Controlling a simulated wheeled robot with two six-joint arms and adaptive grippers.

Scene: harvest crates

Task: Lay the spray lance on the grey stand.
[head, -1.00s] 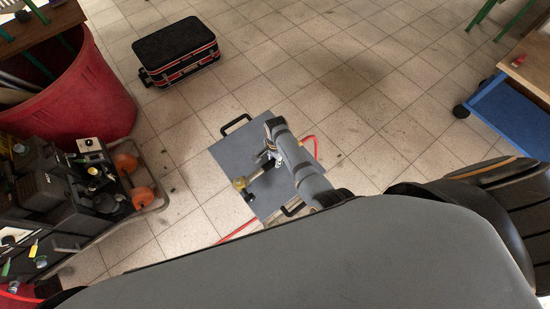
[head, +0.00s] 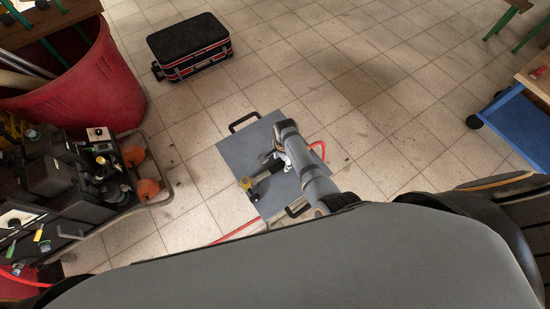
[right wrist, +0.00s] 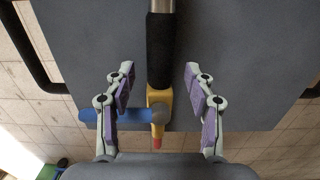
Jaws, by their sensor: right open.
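The grey stand (head: 238,152) is a flat plate with black handles, low over the tiled floor in the head view. In the right wrist view its grey top (right wrist: 250,60) fills the background. The spray lance (right wrist: 160,50) has a silver tube, a black grip, a yellow body, a blue side piece and a red tip. It appears to lie on the stand, though any small gap below is hard to judge. In the head view its yellow part (head: 249,187) shows over the stand. My right gripper (right wrist: 160,72) is open, its fingers apart on both sides of the grip. My left gripper is not in view.
A red hose (head: 240,231) runs past the stand. A black case (head: 188,45) stands on the floor behind. A red tub (head: 85,90) and a cart with black boxes (head: 60,180) are at the left. A blue-sided trolley (head: 520,125) is at the right. Floor between is clear.

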